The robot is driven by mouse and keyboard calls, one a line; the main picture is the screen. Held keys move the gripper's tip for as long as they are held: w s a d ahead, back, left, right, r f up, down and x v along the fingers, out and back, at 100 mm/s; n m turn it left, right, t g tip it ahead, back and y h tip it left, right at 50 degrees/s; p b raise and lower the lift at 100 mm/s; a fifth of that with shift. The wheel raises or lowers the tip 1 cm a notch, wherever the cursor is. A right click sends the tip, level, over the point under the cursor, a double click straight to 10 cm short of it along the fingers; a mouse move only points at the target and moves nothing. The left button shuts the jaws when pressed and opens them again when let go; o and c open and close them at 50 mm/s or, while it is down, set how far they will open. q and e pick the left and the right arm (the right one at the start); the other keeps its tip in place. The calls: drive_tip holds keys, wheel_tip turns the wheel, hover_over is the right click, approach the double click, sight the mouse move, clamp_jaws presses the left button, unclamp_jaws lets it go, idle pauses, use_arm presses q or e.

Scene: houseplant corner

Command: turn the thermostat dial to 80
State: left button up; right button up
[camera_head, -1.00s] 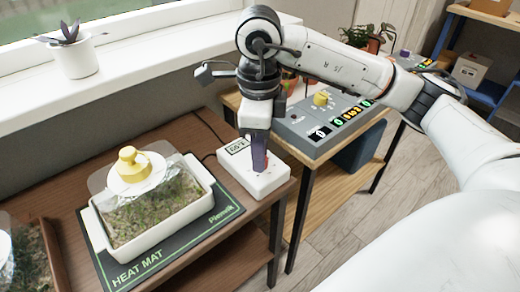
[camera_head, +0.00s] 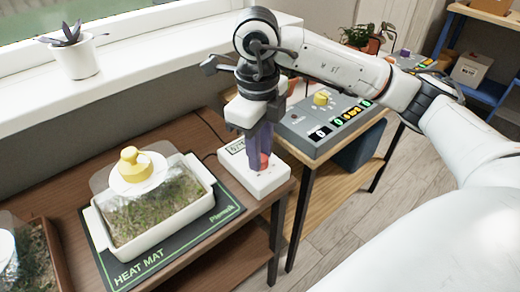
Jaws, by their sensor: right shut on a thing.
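The thermostat (camera_head: 266,183) is a white box on the brown table, at the right end of the heat mat. Its small display (camera_head: 235,148) faces up, partly covered by my gripper, and I cannot read its number. A reddish dial (camera_head: 264,161) shows in part at my fingertips. My right gripper (camera_head: 259,160) reaches down from above, its dark purplish fingers shut on the dial. The fingers hide most of the dial and any pointer. My left gripper is not in view.
A white planter tray (camera_head: 160,232) with a clear cover and yellow knob stands on the green-edged heat mat (camera_head: 213,212), close left of the thermostat. A grey control panel (camera_head: 325,145) with a yellow knob stands behind right. A potted plant (camera_head: 76,60) is on the windowsill.

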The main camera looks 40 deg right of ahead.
drive_tip(key=o, duration=1)
drive_tip(key=shift+o, duration=0.2)
use_arm(q)
drive_tip(key=p, duration=0.1)
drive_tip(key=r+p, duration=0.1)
drive_tip(key=p, duration=0.1)
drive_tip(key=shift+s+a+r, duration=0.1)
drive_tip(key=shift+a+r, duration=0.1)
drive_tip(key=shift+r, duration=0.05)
use_arm(e)
wheel_tip(320, 180, up, 10)
drive_tip(key=shift+a+r, duration=0.15)
drive_tip(key=shift+r, duration=0.05)
drive_tip(key=shift+s, duration=0.1)
